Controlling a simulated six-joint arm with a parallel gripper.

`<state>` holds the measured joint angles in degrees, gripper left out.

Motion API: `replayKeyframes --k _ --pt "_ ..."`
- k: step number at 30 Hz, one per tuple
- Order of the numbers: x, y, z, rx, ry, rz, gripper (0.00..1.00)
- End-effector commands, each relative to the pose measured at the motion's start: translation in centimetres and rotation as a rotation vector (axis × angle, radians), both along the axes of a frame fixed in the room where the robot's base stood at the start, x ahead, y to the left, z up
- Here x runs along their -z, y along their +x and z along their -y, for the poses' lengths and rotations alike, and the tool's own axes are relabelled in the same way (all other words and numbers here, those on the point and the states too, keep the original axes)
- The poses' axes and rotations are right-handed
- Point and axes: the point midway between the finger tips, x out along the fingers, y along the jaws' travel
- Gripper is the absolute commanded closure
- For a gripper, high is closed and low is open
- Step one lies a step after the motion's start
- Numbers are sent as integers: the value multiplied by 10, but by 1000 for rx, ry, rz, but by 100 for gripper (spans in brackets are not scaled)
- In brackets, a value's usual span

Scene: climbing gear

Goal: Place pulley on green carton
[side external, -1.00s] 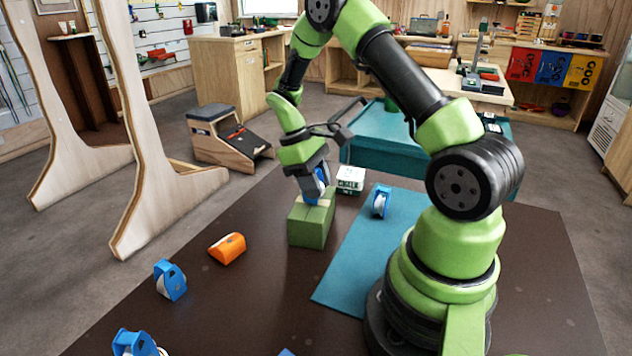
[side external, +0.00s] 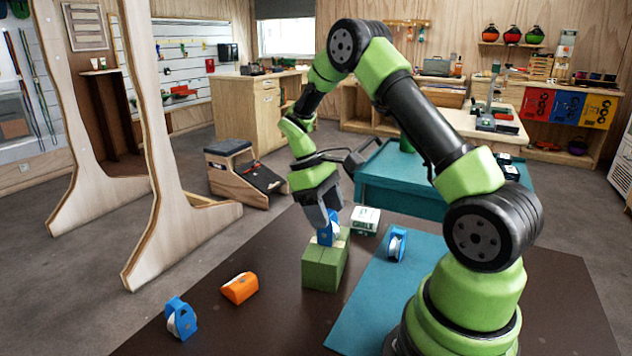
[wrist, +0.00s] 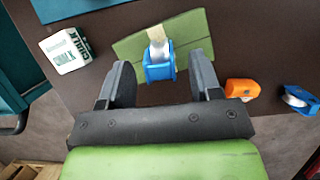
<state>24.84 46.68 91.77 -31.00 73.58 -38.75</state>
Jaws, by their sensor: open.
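A blue pulley (side external: 326,234) with a pale wheel stands on top of the green carton (side external: 321,272), on the dark table. My gripper (side external: 322,208) is just above the pulley, pointing down. In the wrist view my gripper (wrist: 162,75) is open, its fingers spread on either side of the pulley (wrist: 159,70) with gaps on both sides. The green carton (wrist: 188,30) shows beneath the pulley there. Whether the fingertips are fully above the pulley is hard to tell.
A white chalk box (side external: 366,221) stands behind the carton. Another blue pulley (side external: 396,244) is on the teal mat (side external: 385,292) to the right. An orange piece (side external: 240,288) and a blue pulley (side external: 181,318) lie to the left. The table between is clear.

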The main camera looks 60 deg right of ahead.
Motion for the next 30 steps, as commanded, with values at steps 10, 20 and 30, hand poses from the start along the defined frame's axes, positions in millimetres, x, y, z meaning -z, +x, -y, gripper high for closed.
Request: replayKeyframes --k 10,20,30 --pt "-64 28 1 -2 -3 4 42" --pt "-97 33 -10 2 -12 48 42" --pt "-179 -12 -97 98 -27 459 42"
